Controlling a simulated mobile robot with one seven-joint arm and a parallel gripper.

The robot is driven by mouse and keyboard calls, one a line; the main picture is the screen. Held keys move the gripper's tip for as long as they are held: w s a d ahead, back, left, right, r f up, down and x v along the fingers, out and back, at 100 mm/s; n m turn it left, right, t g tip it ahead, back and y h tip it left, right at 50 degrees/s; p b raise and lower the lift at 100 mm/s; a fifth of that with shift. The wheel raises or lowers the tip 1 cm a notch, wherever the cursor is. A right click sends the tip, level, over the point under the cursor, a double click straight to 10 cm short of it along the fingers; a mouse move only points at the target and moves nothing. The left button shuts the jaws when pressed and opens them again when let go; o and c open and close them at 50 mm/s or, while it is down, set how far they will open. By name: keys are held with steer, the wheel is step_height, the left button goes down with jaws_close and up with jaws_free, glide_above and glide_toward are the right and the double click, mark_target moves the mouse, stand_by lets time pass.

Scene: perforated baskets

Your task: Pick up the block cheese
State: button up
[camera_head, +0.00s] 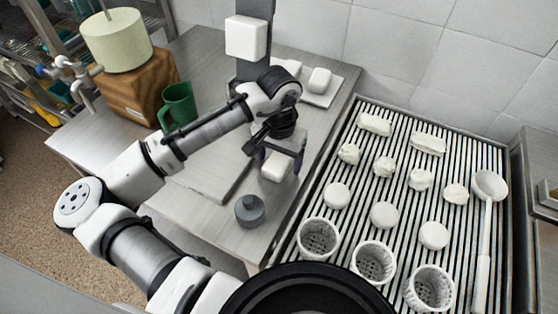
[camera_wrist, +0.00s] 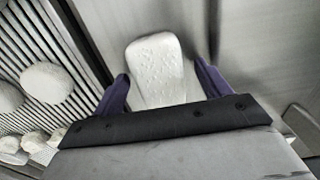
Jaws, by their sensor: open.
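A white block with a pitted surface, which looks like the block cheese (camera_head: 275,168), lies on the metal counter under my gripper (camera_head: 280,156). In the wrist view the block cheese (camera_wrist: 155,62) is between the two purple-tipped fingers of my gripper (camera_wrist: 161,76). The jaws are open, with one finger at each side of the block. A gap shows on the right side; the left finger is close to the block. I cannot tell whether it touches. In the head view the gripper partly hides the block.
A grey lidded pot (camera_head: 250,211) stands in front of the block. A white tray (camera_head: 322,99) holds white pieces behind. The slatted rack (camera_head: 315,204) at right carries cheeses, perforated baskets and a ladle (camera_head: 484,240).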

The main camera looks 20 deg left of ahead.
steer(key=shift+c, duration=0.2)
steer(key=c, duration=1.2)
steer(key=shift+o, duration=0.2)
